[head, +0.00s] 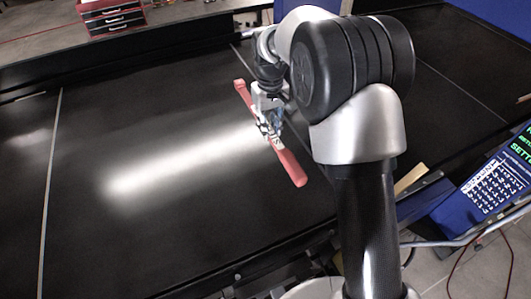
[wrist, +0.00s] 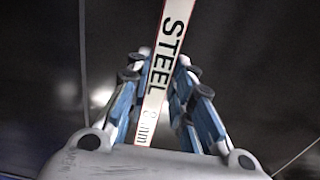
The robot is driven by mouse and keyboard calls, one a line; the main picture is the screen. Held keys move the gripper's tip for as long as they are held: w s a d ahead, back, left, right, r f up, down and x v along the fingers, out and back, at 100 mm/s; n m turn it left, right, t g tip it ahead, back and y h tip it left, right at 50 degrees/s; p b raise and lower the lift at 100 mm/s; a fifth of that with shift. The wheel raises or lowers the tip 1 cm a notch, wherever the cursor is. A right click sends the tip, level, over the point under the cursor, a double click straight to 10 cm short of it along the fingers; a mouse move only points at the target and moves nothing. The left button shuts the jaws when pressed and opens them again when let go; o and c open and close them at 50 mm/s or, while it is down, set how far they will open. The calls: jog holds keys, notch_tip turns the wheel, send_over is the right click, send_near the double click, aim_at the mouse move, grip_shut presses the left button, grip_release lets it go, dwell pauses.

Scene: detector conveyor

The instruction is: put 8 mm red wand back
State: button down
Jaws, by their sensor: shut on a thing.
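The red wand (head: 292,168) is a long flat bar held above the black conveyor belt (head: 130,130). In the head view it slants from upper left to lower right. In the wrist view the wand (wrist: 172,42) shows a pale face with red edges, the word STEEL and smaller print ending in "mm"; the digit is hard to read. My gripper (head: 268,127) is shut on the wand near its middle. The blue and grey fingers (wrist: 160,92) stand on both sides of it. The wand's far end runs out of the wrist view.
A red drawer box (head: 110,17) stands beyond the belt at the upper left. A control panel with a screen and keys (head: 495,185) is at the right. The belt has thin pale seam lines and is otherwise clear around the wand.

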jog(key=b, duration=0.1)
send_over(269, 173)
notch_tip(269, 173, down, 16)
jog(key=shift+r, duration=0.1)
notch_tip(269, 173, down, 4)
jog(key=shift+w+r+b, duration=0.1)
jog(key=shift+w+b, duration=0.05)
jog(key=shift+b, duration=0.65)
jog(key=shift+r, duration=0.1)
jog(key=c, duration=1.4)
grip_release()
